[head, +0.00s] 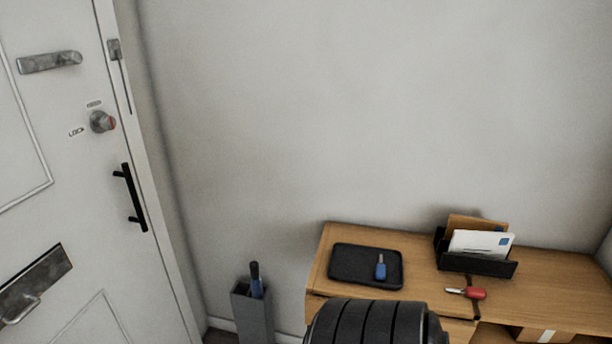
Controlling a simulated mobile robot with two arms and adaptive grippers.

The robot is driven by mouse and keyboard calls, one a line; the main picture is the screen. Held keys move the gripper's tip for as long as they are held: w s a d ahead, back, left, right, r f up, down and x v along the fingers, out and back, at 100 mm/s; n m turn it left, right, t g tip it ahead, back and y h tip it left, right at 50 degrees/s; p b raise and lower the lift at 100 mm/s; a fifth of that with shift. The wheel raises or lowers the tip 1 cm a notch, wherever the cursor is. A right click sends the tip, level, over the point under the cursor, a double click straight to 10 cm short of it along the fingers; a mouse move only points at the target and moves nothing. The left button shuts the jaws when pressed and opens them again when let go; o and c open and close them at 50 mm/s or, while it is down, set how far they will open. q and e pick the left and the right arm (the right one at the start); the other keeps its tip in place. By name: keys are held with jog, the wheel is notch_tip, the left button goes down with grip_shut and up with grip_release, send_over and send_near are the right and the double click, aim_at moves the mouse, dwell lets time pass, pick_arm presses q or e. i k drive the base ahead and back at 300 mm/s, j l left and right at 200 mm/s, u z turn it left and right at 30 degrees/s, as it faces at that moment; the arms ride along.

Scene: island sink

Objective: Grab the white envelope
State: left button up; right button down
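The white envelope (482,243) stands in a black letter holder (476,264) on the wooden table at the right. It has a blue mark at its upper right corner. A brown envelope (470,222) stands behind it in the same holder. The holder's front wall hides the white envelope's lower edge. Neither of my grippers shows in the head view, and nothing is seen touching the envelope.
A black tray (345,265) holds a blue key (380,268). A red-handled key (468,293) lies in front of the holder. A grey umbrella stand (253,315) is left of the table (560,285). A white door (75,200) is at the left.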

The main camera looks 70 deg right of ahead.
aim_at(488, 244)
jog(key=k+l+z, duration=0.1)
jog(key=z, duration=3.2)
